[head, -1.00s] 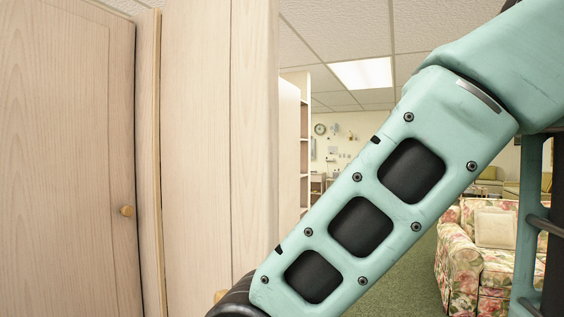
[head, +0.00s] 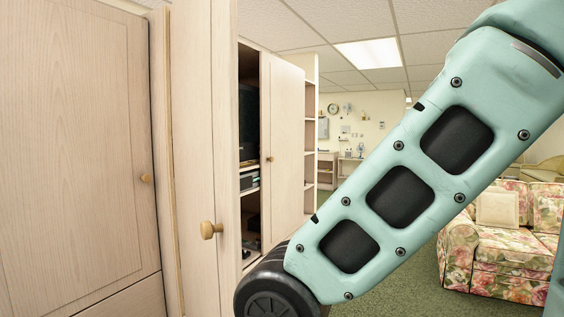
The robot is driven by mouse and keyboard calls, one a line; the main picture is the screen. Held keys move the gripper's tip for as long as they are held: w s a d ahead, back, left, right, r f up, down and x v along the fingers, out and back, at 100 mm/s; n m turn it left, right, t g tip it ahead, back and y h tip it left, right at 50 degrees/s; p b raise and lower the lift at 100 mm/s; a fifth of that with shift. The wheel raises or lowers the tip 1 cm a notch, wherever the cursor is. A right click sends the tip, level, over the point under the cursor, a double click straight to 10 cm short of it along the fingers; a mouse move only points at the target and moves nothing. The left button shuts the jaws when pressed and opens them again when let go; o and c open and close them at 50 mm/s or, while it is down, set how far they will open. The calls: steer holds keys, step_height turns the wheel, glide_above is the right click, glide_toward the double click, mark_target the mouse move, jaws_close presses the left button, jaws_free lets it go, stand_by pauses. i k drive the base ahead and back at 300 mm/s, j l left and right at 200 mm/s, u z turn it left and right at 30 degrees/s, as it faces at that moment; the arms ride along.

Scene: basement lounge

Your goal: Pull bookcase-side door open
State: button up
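A light wood cabinet has a near door (head: 201,130) standing open towards me, with a round wooden knob (head: 210,230). A dark gap between the two doors shows the cabinet's inside, with a dark screen-like shape and stacked items on shelves (head: 249,180). I cannot tell whether the far door is fully shut or slightly ajar. My arm crosses the right half of the head view. My gripper is outside the picture.
Another wooden door (head: 75,150) with a knob (head: 147,178) fills the left side and looks shut. A floral sofa (head: 490,245) stands at the right. Green carpet (head: 400,285) lies open between the sofa and the cabinet.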

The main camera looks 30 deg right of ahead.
mark_target(282, 83)
steer(key=i+l+z, duration=0.1)
steer(key=z, duration=1.2)
steer(key=i+j, duration=0.15)
steer(key=i, duration=0.35)
steer(key=i+j, duration=0.1)
steer(key=i, duration=0.4)
steer(key=i+j, duration=0.15)
steer(key=i, duration=0.35)
steer(key=i+j, duration=0.1)
steer(key=i, duration=0.45)
steer(key=i+l+u, duration=0.1)
steer(key=i+u, duration=0.3)
steer(key=i+l+u, duration=0.4)
steer(key=i, duration=0.2)
steer(key=j+u, duration=0.1)
steer(key=u, duration=0.25)
